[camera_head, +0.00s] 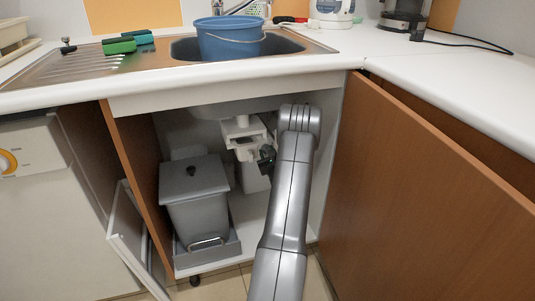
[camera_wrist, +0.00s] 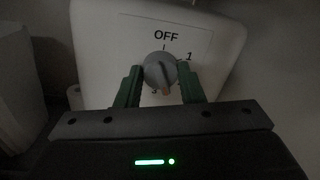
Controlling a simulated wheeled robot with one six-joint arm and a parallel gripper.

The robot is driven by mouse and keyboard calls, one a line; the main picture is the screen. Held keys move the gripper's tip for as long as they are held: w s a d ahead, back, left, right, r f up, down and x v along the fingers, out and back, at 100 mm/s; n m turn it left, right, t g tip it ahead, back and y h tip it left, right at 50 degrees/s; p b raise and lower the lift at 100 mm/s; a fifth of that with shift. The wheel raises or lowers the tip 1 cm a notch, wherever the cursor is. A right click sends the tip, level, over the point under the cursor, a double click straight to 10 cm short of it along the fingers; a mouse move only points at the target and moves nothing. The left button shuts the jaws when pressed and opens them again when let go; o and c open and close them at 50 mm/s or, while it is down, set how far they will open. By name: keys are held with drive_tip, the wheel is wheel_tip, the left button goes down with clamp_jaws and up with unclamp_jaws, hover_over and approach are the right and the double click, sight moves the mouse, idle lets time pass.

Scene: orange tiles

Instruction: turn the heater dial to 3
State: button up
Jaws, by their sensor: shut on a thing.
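The heater (camera_wrist: 105,45) is a white box that fills the upper part of the wrist view. Its round grey dial (camera_wrist: 160,70) is on the front, with "OFF" printed above and "1" at the upper right. A "3" shows below the dial, slightly left. Any "2" is hidden, perhaps by the right finger. My gripper (camera_wrist: 160,88) has its green fingers on both sides of the dial and is shut on it. In the head view my gripper (camera_head: 266,158) is dark and inside the cabinet under the sink; the dial is not discernible there.
A grey lidded bin (camera_head: 195,205) stands in the cabinet left of my arm. An open brown door (camera_head: 425,190) is close on the right, and another cabinet panel (camera_head: 135,165) is on the left. The sink (camera_head: 185,48) with a blue bucket (camera_head: 230,40) is above.

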drive_tip(key=shift+m, duration=2.8)
drive_tip(key=o, duration=1)
drive_tip(key=p+v, duration=0.2)
drive_tip(key=v, duration=0.5)
drive_tip(key=p+v, duration=0.2)
drive_tip(key=v, duration=0.5)
drive_tip(key=shift+w+r, duration=0.1)
drive_tip(key=shift+r, duration=0.1)
